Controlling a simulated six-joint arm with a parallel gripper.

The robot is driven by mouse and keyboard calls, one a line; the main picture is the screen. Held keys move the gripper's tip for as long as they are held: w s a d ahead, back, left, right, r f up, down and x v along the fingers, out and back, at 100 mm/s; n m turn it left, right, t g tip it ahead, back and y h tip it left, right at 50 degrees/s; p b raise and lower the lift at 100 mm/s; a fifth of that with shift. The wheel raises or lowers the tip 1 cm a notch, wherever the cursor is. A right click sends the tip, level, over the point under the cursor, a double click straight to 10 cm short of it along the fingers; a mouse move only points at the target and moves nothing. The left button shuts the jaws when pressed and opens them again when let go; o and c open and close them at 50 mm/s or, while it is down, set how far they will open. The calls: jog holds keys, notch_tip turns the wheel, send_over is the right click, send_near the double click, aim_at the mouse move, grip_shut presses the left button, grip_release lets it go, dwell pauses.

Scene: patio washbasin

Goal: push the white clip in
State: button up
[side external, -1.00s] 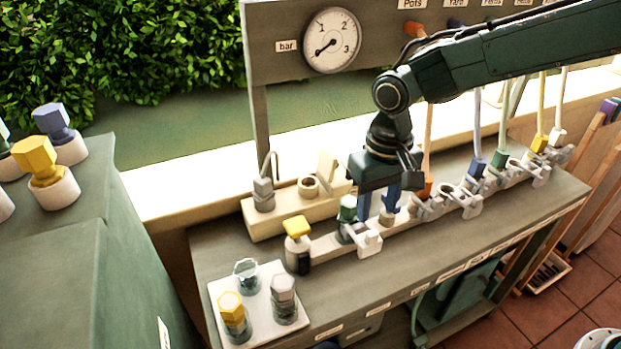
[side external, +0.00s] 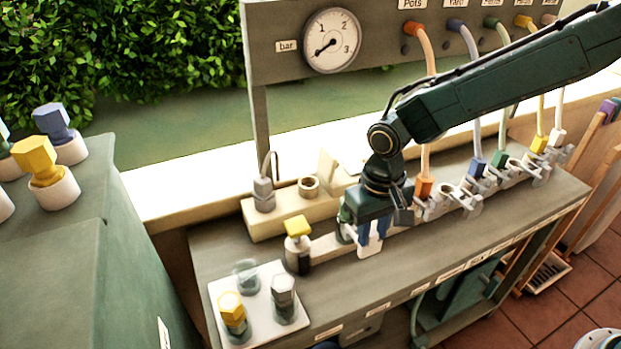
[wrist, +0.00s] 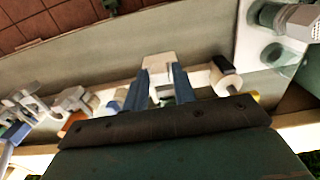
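The white clip (side external: 369,250) sits on the front side of the rail, near the left end of the row of clips. In the wrist view its pale block (wrist: 158,66) shows at the fingertips. My gripper (side external: 373,240) is down at the clip, its two blue fingers pointing downward. In the wrist view the fingers (wrist: 160,84) stand apart on either side of the clip, with white parts between them. I cannot tell whether they press on it. The green-topped fitting at this clip is mostly hidden by my gripper.
A yellow-capped fitting (side external: 298,244) stands just left of the clip. A white tray (side external: 262,323) with several fittings is at the front left. Orange (side external: 425,188), blue and green hose connectors stand at clips to the right. A pale block (side external: 258,226) lies behind.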

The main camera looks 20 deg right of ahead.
grip_shut()
jog(key=shift+w, duration=2.1)
jog(key=shift+o, duration=2.2)
grip_release()
jog(key=shift+r, duration=0.15)
notch_tip(320, 180, up, 14)
jog(key=shift+f, duration=0.2)
jog(key=shift+s+d, duration=0.1)
